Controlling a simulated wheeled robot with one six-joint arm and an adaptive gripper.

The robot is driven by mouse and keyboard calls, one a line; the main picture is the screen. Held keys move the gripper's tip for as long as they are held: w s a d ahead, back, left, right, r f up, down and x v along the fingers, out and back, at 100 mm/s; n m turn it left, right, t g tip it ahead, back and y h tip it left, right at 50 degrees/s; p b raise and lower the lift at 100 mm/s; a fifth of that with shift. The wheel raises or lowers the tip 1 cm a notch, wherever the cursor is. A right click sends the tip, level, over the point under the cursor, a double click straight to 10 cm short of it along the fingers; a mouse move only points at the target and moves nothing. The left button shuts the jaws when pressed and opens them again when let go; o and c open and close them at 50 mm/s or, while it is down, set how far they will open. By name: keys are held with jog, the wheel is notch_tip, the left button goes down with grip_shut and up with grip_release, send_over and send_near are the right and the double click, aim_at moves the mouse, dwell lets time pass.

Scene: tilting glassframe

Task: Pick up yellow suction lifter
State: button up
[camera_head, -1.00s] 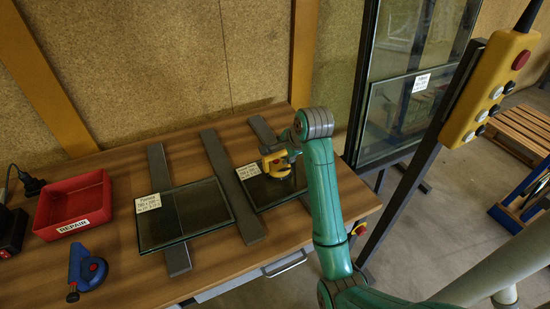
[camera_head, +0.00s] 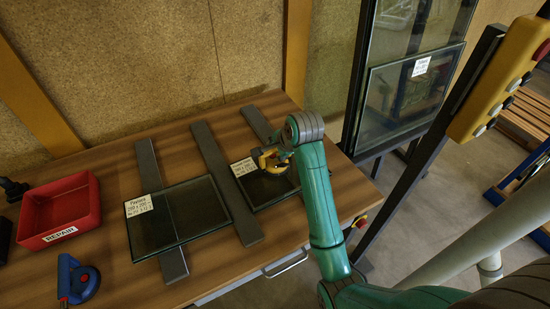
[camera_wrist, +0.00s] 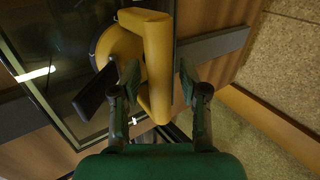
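The yellow suction lifter (camera_head: 267,160) sits on the right-hand small glass pane (camera_head: 262,196) on the wooden workbench. In the wrist view its yellow bar handle (camera_wrist: 157,62) runs between my two fingers, with its round yellow body and a black lever to the left. My gripper (camera_wrist: 160,76) is open around the handle. A gap shows beside the right finger; the left finger is very near the handle, and I cannot tell if it touches. In the head view my gripper (camera_head: 282,152) hides part of the lifter.
A second glass pane (camera_head: 178,214) lies to the left on grey rails (camera_head: 226,180). A red bin (camera_head: 60,208) and a blue suction lifter (camera_head: 77,278) are at the far left. A glass frame (camera_head: 410,85) and a yellow control box (camera_head: 503,75) stand at the right.

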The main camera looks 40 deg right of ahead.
grip_shut()
jog(key=shift+r, duration=0.1)
notch_tip(320, 180, up, 10)
jog(key=shift+f, duration=0.1)
dwell(0.4)
